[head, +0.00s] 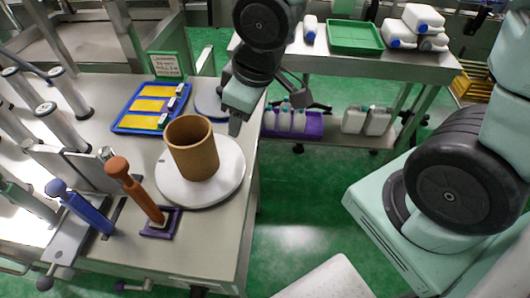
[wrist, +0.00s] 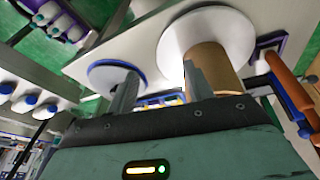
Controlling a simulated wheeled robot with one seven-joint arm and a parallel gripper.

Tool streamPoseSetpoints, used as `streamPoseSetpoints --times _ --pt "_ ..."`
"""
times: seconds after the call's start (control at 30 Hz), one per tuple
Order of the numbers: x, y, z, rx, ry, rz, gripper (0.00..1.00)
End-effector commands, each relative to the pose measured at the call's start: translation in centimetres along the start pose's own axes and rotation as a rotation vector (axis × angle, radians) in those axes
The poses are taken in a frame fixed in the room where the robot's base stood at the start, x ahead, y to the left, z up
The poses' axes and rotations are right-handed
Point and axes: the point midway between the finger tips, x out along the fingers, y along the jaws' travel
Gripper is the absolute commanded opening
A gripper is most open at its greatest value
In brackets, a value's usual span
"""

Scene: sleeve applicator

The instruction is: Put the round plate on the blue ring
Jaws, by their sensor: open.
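A small grey round plate (head: 208,105) lies near the table's right edge, partly hidden behind my gripper in the head view. In the wrist view this plate (wrist: 112,77) has the blue ring (wrist: 143,72) showing along its edge. The plate appears to lie on the ring; I cannot tell whether it is fully seated. My gripper (wrist: 158,75) is open with nothing between its fingers. In the wrist view its left finger overlaps the grey plate, and its right finger overlaps a brown cylinder. I cannot tell whether it touches either.
The brown cylinder (head: 192,150) stands on a larger white disc (head: 228,180) close by. A blue tray (head: 124,127) with yellow items lies behind it. Brown-handled (head: 133,190) and blue-handled (head: 80,207) tools stand at the front left. Another table (head: 385,66) is at the back right.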

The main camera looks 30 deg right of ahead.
Motion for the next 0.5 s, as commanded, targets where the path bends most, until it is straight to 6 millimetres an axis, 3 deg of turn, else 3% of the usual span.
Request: streamPoseSetpoints --times 0.03,0.1,0.2,0.3,0.5 --pt "-1.5 -2.7 1.3 0.001 -0.052 -0.019 0.51" --pt "-3.0 -5.6 3.4 0.018 -0.128 -0.054 0.51" --pt "-4.7 -8.4 5.6 0.033 -0.204 -0.097 0.51" --pt "-5.5 -9.8 6.8 0.04 -0.245 -0.123 0.51" --pt "-5.7 -10.2 7.1 0.043 -0.257 -0.13 0.51"
